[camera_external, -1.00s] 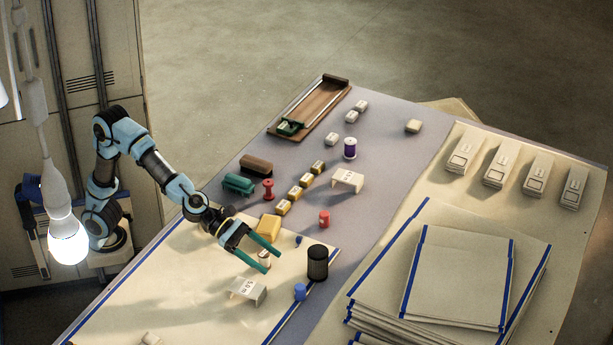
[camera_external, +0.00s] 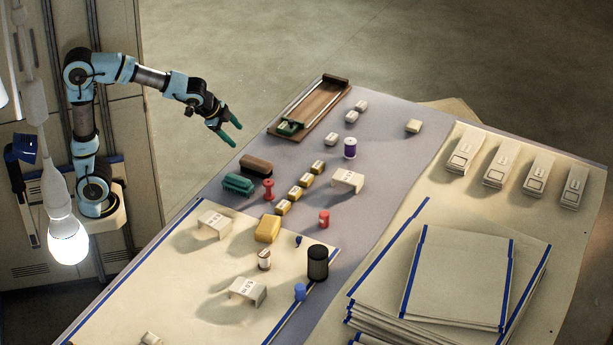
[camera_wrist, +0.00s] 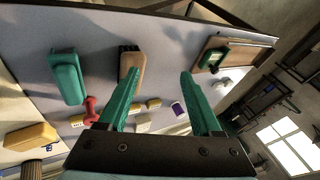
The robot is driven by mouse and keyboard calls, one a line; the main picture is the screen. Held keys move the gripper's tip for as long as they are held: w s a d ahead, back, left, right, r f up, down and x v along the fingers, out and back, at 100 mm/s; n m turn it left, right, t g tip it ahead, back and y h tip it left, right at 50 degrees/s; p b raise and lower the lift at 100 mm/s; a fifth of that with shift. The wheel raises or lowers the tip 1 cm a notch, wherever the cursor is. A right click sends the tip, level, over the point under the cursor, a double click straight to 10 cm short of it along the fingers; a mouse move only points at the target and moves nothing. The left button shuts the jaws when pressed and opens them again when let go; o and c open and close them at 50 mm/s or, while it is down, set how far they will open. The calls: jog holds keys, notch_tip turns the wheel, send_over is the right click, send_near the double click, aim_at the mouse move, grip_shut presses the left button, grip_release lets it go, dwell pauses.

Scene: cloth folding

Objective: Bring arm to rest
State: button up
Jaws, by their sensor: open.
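My gripper (camera_external: 233,130) is raised above the far left part of the table, clear of everything on it. Its two green fingers stand apart with nothing between them. They also show in the wrist view (camera_wrist: 158,92), over the table in the background. My blue and black arm is bent up and reaches out to the right. The cream cloth (camera_external: 165,272) with blue edges lies flat on the near left of the table (camera_external: 225,203).
A wooden tray (camera_external: 322,100) stands at the back. White stands (camera_external: 215,223) and a black cup (camera_external: 317,262) are on or near the cloth. Folded cloths (camera_external: 459,275) are stacked right.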

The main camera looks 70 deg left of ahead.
jog(key=s+a+f+m+g+y+b, duration=0.1)
jog(key=s+a+f+g+b, duration=0.1)
jog(key=s+a+f, duration=0.4)
jog(key=s+d+f+n+g+h+b, duration=0.1)
jog(key=s+d+f+n+b, duration=0.2)
jog(key=f, duration=0.5)
jog(key=s+d+f+n+g+h+b, duration=0.1)
jog(key=s+d+f+n+b, duration=0.2)
jog(key=f, duration=0.4)
jog(key=s+d+f+n+h+b, duration=0.1)
jog(key=s+d+f+n+b, duration=0.2)
jog(key=f, duration=0.5)
notch_tip(320, 180, up, 55)
jog(key=s+m+p, duration=0.1)
jog(key=p, duration=5.3)
jog(key=shift+d+m, duration=0.3)
jog(key=shift+d, duration=0.1)
jog(key=shift+f, duration=0.15)
